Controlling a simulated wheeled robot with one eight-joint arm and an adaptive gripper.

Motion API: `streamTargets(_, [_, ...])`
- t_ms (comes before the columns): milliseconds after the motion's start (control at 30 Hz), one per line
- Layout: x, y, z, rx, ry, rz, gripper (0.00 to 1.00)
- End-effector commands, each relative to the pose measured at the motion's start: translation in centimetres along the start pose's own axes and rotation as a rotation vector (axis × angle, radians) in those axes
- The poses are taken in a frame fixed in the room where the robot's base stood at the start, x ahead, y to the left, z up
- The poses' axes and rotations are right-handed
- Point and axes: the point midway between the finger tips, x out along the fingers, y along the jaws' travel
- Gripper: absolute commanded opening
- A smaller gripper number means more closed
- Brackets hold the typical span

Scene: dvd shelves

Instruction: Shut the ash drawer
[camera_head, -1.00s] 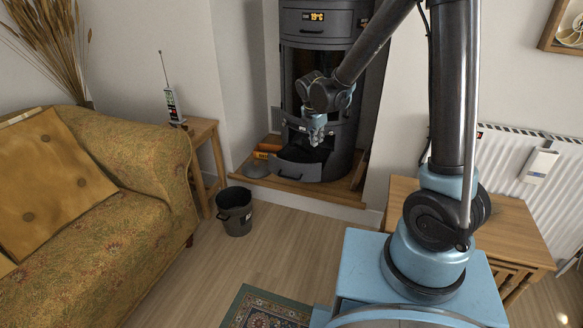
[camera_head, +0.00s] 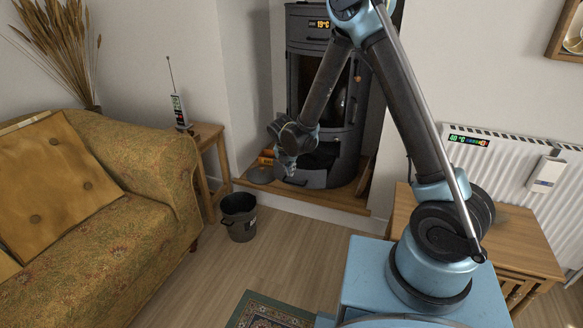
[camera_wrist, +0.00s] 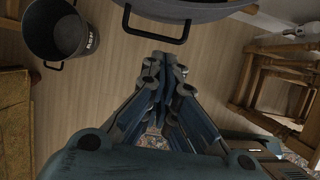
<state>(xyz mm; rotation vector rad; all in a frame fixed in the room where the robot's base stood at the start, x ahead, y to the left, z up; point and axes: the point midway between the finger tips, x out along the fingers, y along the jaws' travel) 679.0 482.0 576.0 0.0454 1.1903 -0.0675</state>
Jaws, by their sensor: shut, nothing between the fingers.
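The dark grey stove (camera_head: 345,130) stands on a raised wooden hearth. Its ash drawer (camera_head: 312,181) is low at the front and sticks out, with a dark opening above it. In the wrist view the drawer's curved grey front (camera_wrist: 205,10) and its black bar handle (camera_wrist: 157,37) show at the top edge. My gripper (camera_head: 290,172) is shut and empty, in front of the drawer and hiding part of it. In the wrist view the closed fingers (camera_wrist: 164,66) point toward the handle, with a gap visible between them in the picture. I cannot tell the exact distance.
A dark bucket (camera_head: 239,217) stands on the floor left of the hearth (camera_head: 330,202); it also shows in the wrist view (camera_wrist: 62,38). The sofa (camera_head: 135,190) is at left, a wooden table (camera_head: 525,240) at right. Floor before the hearth is clear.

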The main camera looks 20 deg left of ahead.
Motion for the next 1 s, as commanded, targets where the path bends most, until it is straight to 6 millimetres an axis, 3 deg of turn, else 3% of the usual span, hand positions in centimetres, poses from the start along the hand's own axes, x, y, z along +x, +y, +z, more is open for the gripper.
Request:
streamTargets(467, [6.4,-0.1,0.0,0.002,0.001,-0.001,0.0])
streamTargets(700, [7.3,-0.1,2.9,0.003,0.001,0.0,0.0])
streamTargets(1000, [7.6,-0.1,3.7,0.001,0.0,0.0,0.0])
